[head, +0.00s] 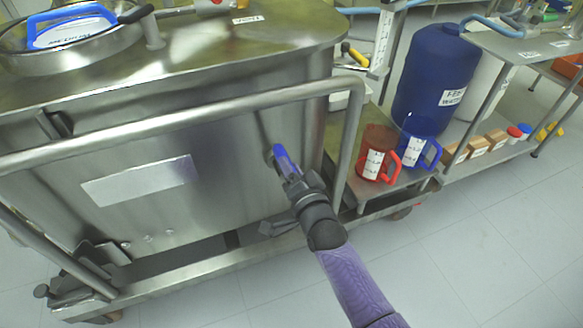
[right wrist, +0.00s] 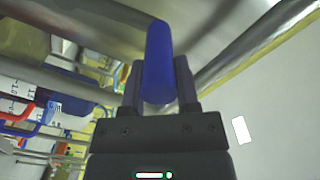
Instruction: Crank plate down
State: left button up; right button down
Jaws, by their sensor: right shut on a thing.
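A blue crank handle (head: 282,156) sticks out from the front wall of a steel tank (head: 230,125), near its right end. My right gripper (head: 290,174) is shut on this handle, and the purple arm reaches it from the lower right. In the right wrist view the blue handle (right wrist: 158,45) stands upright between the two dark fingers (right wrist: 160,85). The crank's arm and hub are mostly hidden. I cannot tell which part is the plate that the crank moves. My left gripper is not in view.
A steel rail (head: 190,120) runs across the tank's front and bends down right of the handle, close to my arm. A red jug (head: 374,150) and a blue jug (head: 418,138) stand on a low shelf to the right. The floor (head: 470,250) at the lower right is clear.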

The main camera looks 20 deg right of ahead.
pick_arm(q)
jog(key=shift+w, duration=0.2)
pick_arm(e)
jog(key=shift+d+f, duration=0.1)
jog(key=shift+f, duration=0.2)
jog(key=shift+s, duration=0.1)
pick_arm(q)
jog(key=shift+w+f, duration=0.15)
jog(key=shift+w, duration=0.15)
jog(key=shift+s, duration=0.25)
pick_arm(e)
jog(key=shift+f, duration=0.1)
